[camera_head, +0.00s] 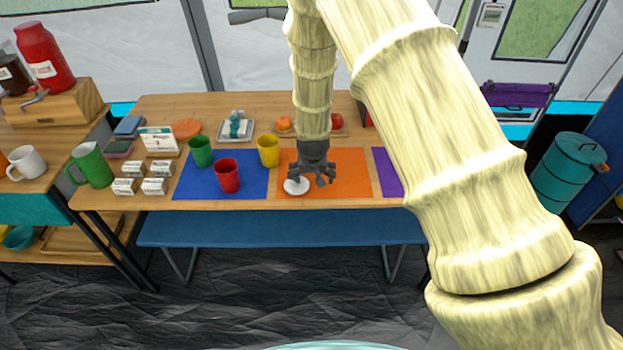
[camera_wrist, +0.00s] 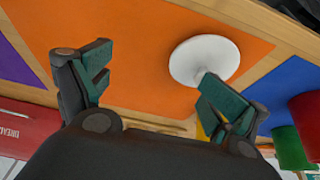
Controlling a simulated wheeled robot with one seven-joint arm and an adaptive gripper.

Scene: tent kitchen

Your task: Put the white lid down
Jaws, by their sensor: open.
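The white lid (camera_head: 296,187) lies on the orange mat (camera_head: 350,172), near the table's front edge and close to the blue mat. It also shows as a white disc in the wrist view (camera_wrist: 205,58), on the orange mat (camera_wrist: 130,30). My gripper (camera_head: 320,180) is open just above the orange mat, beside the lid. In the wrist view my gripper (camera_wrist: 150,92) has its fingers spread with nothing between them. The right finger overlaps the lower edge of the lid in that picture; whether it touches cannot be told.
The blue mat (camera_head: 225,187) holds a red cup (camera_head: 227,175); a green cup (camera_head: 201,151) and a yellow cup (camera_head: 268,150) stand at its back. White boxes (camera_head: 153,186) and a green pitcher (camera_head: 91,165) are at left. A purple mat (camera_head: 386,172) is at right. A blue bench (camera_head: 280,229) runs in front.

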